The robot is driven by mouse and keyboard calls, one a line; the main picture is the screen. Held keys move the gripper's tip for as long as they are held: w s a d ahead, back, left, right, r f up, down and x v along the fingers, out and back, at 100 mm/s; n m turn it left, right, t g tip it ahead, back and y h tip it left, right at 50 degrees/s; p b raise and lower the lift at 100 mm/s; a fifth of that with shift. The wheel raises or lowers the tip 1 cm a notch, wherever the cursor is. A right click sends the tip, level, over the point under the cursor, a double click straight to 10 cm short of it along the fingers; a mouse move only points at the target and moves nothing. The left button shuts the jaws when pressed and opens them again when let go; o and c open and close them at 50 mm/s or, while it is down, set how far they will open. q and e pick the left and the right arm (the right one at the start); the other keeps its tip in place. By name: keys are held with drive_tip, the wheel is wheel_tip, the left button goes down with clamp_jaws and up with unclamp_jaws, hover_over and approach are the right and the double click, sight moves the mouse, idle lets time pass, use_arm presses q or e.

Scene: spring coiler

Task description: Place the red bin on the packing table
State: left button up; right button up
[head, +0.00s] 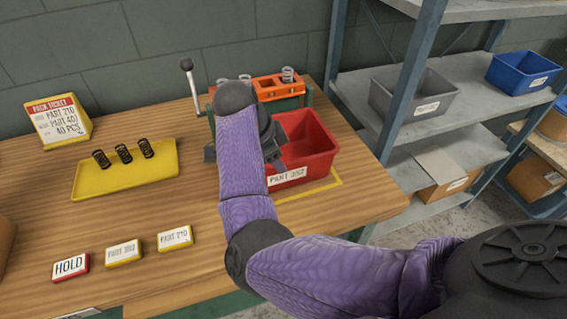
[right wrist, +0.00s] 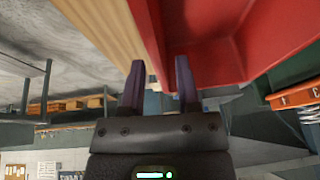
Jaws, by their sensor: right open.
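The red bin (head: 318,146), with a label reading PART 252, rests upright on the wooden table (head: 215,210), at its right part by a yellow outlined area. The bin looks empty where I can see into it. My right gripper (head: 274,146) is at the bin's left side, and my arm hides part of that side. In the right wrist view the two fingers (right wrist: 159,85) are apart, with the red bin wall (right wrist: 235,45) close beyond them. I cannot tell whether they touch it. My left gripper is not in view.
A yellow tray (head: 125,172) with springs, a ticket stand (head: 62,122) and several label blocks (head: 123,252) are on the table's left. An orange fixture (head: 280,88) stands behind the bin. A metal shelf (head: 465,75) with grey and blue bins (head: 522,70) stands to the right.

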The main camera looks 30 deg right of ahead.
drive_tip(key=p+v, duration=0.1)
drive_tip(key=v, duration=0.6)
drive_tip(key=shift+r, duration=0.3)
